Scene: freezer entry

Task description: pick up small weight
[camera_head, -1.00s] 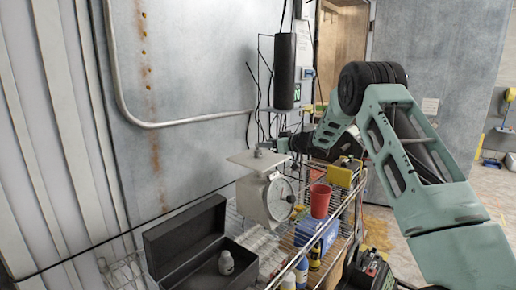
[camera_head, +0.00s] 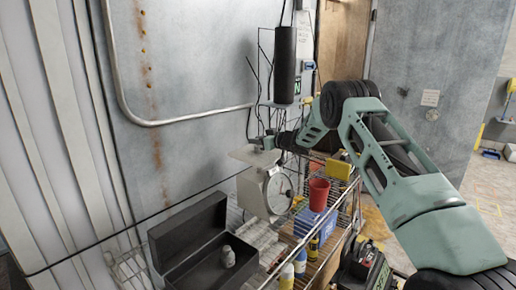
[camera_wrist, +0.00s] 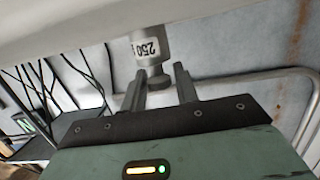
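A small grey weight (camera_wrist: 150,48) marked 250 shows upside down in the wrist view, its knob toward my gripper. It stands on the pale scale plate (camera_wrist: 60,28). My gripper (camera_wrist: 157,80) is open, with the knob showing between its two fingertips and a gap visible on each side. In the head view my gripper (camera_head: 265,142) is at the top of the white dial scale (camera_head: 254,192), and the weight there is too small to make out clearly.
An open black case (camera_head: 190,255) with a small grey-white knobbed item (camera_head: 228,257) stands in front of the scale. A red cup (camera_head: 318,197), a blue box (camera_head: 316,224) and bottles (camera_head: 300,262) crowd the wire cart. The metal wall is close behind.

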